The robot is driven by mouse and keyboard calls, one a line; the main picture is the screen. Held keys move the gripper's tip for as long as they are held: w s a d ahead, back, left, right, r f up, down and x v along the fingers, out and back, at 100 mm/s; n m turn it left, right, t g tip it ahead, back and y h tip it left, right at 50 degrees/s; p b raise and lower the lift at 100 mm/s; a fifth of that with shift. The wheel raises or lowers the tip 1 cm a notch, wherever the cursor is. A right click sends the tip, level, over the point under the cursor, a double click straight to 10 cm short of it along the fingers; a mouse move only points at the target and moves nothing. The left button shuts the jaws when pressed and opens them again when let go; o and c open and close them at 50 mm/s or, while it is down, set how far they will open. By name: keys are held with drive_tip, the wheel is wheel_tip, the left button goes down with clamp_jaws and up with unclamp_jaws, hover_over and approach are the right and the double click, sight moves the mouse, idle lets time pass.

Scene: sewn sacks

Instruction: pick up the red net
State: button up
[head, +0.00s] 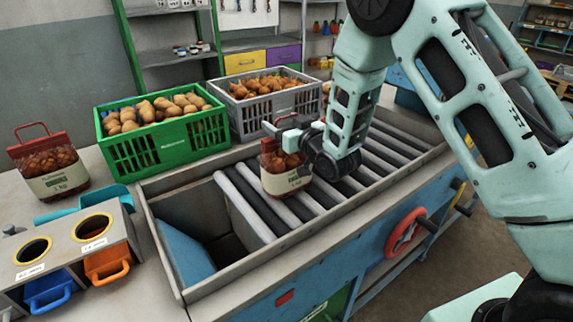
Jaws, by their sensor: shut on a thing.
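A red net (283,176) with a pale label band and a red top stands upright at the rollers in the middle of the head view. My gripper (282,131) is at its top, shut on the net's upper part; the fingers and my wrist hide some of it. I cannot tell whether the net's base touches the rollers. A second, similar red net (50,167) with a red handle and a label reading 1 kg stands on the bench at the left, apart from my gripper.
A green crate (168,148) and a grey crate (267,118), both full of produce, stand behind the roller bed (338,188). An open chute lies left of the rollers. A grey stand (75,240) with blue and orange scoops is front left.

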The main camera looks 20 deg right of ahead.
drive_tip(key=c, duration=1)
drive_tip(key=shift+r, duration=0.15)
drive_tip(key=shift+c, duration=1.1)
drive_tip(key=shift+w+r, duration=0.1)
drive_tip(key=shift+r, duration=0.05)
